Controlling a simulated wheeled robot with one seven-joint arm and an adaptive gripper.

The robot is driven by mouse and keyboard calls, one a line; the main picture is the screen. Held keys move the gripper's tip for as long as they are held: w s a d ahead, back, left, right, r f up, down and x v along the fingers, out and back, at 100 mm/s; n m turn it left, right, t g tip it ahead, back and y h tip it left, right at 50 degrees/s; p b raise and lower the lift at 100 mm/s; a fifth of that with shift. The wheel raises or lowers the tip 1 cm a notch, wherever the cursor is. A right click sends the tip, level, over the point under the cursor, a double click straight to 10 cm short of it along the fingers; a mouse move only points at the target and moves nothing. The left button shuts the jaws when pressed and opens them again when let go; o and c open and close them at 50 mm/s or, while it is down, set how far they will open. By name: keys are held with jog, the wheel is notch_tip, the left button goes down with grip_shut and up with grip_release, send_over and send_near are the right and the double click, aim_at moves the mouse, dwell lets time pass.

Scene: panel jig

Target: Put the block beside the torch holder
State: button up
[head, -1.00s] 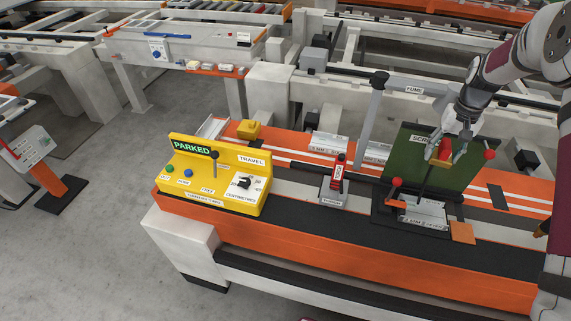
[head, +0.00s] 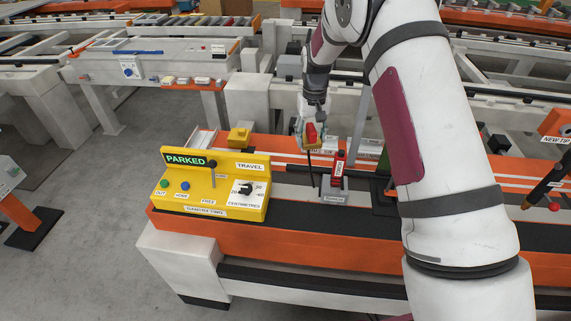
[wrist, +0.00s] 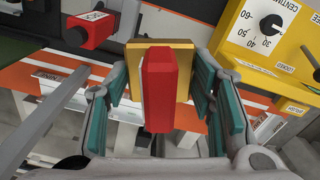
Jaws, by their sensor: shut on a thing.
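My gripper (head: 311,142) is shut on the block, a yellow piece with a raised red grip (wrist: 160,88). In the wrist view the teal finger pads (wrist: 162,100) stand on both sides of the block. The head view shows the block's red part (head: 312,133) above the bench's rear strip, just left of and behind the torch holder. The torch holder (head: 334,185) is a grey stand with a red torch (head: 339,163) upright in it. The torch's red top also shows in the wrist view (wrist: 95,31). I cannot tell the block's height above the bench.
A yellow control box (head: 222,188) reading PARKED stands left of the torch holder. A small yellow piece (head: 239,136) sits behind it. A grey post (head: 361,125) rises right of the torch holder. My arm hides much of the bench's right side.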

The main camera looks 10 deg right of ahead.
aim_at(305, 135)
jog(key=f+b, duration=0.1)
jog(key=w+a+f+b, duration=0.1)
jog(key=f+b, duration=0.1)
jog(key=shift+w+a+f, duration=0.15)
jog(key=shift+w+a, duration=0.05)
jog(key=shift+w, duration=0.15)
jog(key=shift+m, duration=0.4)
jog(key=f+b, duration=0.4)
jog(key=s+f+b, duration=0.1)
jog(key=f+b, duration=0.9)
jog(key=shift+s, duration=0.15)
jog(key=shift+s+m+b, duration=0.25)
jog(key=shift+m+b, duration=0.05)
jog(key=shift+m, duration=0.2)
notch_tip(305, 135, up, 7)
jog(key=s+m+p, duration=0.1)
jog(key=m+p, duration=0.1)
jog(key=m, duration=0.9)
jog(key=shift+w+f+b, duration=0.1)
jog(key=shift+f+b, duration=3.1)
jog(key=shift+f, duration=1.05)
jog(key=shift+f+b, duration=1)
jog(key=shift+f, duration=1)
jog(key=shift+f, duration=0.55)
